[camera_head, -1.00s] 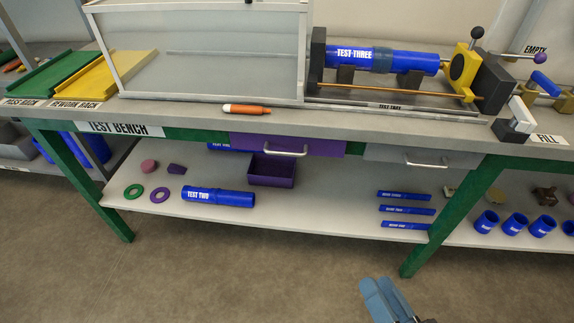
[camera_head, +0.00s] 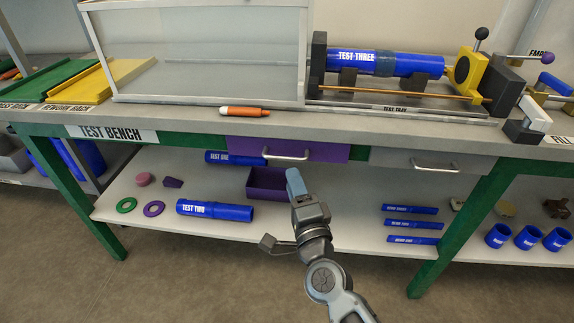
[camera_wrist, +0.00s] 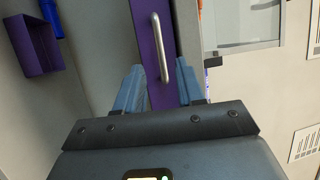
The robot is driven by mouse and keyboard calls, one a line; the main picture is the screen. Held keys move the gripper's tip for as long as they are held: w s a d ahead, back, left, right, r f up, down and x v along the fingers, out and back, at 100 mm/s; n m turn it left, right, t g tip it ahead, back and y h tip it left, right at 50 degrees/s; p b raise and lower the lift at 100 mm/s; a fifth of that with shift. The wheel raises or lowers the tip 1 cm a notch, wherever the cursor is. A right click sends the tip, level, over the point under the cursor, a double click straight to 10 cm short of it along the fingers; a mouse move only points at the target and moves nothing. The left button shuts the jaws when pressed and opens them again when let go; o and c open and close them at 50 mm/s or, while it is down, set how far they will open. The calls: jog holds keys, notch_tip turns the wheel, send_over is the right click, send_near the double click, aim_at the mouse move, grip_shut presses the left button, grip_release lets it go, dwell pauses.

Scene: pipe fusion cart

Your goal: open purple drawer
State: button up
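The purple drawer (camera_head: 325,150) sits under the bench top and looks shut. Its silver bar handle (camera_head: 286,156) runs along its front. My gripper (camera_head: 296,183) is just below the handle in the head view. In the wrist view the purple drawer front (camera_wrist: 158,60) and its handle (camera_wrist: 160,47) lie ahead of my gripper (camera_wrist: 164,85). The blue fingers are spread apart, with the lower end of the handle showing between them. Nothing is held, and I cannot tell that either finger touches the handle.
A grey drawer (camera_head: 400,158) with its own handle is to the right. A purple bin (camera_head: 262,190) and blue pipe (camera_head: 215,210) are on the lower shelf. An orange marker-like tool (camera_head: 243,112) lies on the bench edge. The floor in front is clear.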

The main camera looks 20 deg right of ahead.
jog(key=x, duration=0.6)
jog(key=shift+w, duration=0.25)
jog(key=shift+c, duration=0.4)
grip_shut()
